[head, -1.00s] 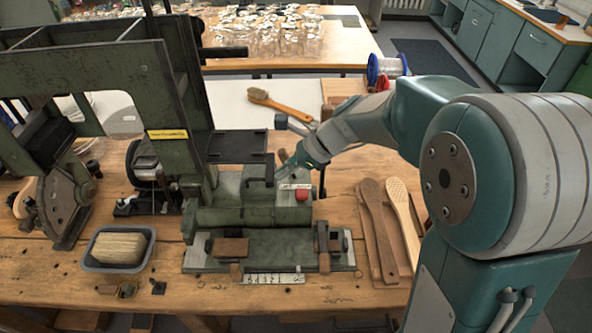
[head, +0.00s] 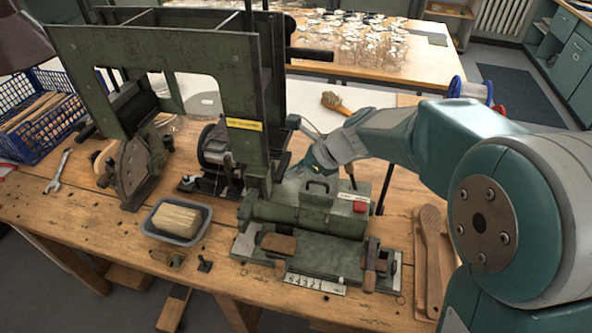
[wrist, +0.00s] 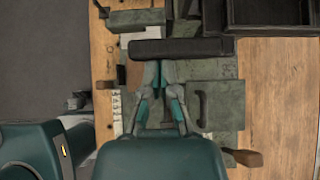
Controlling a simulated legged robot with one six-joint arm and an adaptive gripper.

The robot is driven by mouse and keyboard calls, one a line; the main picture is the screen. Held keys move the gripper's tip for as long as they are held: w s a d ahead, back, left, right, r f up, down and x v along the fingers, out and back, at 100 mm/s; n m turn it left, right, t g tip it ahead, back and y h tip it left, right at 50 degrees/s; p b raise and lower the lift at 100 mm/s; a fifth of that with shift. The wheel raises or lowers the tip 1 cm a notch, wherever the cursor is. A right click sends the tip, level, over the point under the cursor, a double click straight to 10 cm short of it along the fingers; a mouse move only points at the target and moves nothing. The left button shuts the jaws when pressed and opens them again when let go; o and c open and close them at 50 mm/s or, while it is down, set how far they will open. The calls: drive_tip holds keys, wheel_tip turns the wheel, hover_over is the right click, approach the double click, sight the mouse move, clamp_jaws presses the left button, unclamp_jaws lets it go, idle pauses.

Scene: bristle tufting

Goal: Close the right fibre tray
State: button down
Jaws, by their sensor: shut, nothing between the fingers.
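The green tufting machine (head: 237,100) stands on the wooden bench. What looks like the right fibre tray shows as a dark edge (head: 284,160) close against the right side of the machine's upright. In the wrist view a black bar, likely the tray's front (wrist: 200,48), lies across the view just ahead of the fingertips. My gripper (wrist: 160,68) is shut and empty, its tips at the bar's edge; I cannot tell whether they touch. In the head view my gripper (head: 287,178) is right of the upright, above the machine's base, its tips partly hidden.
A green cover with a handle (head: 318,188) and a red button (head: 360,207) lie below my arm. A grey tub with a fibre block (head: 170,236) stands at front left. Wooden brush backs (head: 431,250) lie at right, a blue crate (head: 40,118) at far left.

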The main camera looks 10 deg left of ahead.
drive_tip(key=v, duration=1.2)
drive_tip(key=s+d+f+n+t+h, duration=0.1)
drive_tip(key=s+d+n+t+h, duration=0.4)
drive_tip(key=s+d+n, duration=1.3)
drive_tip(key=s+h, duration=0.1)
drive_tip(key=h, duration=0.3)
drive_tip(key=shift+s+d, duration=0.15)
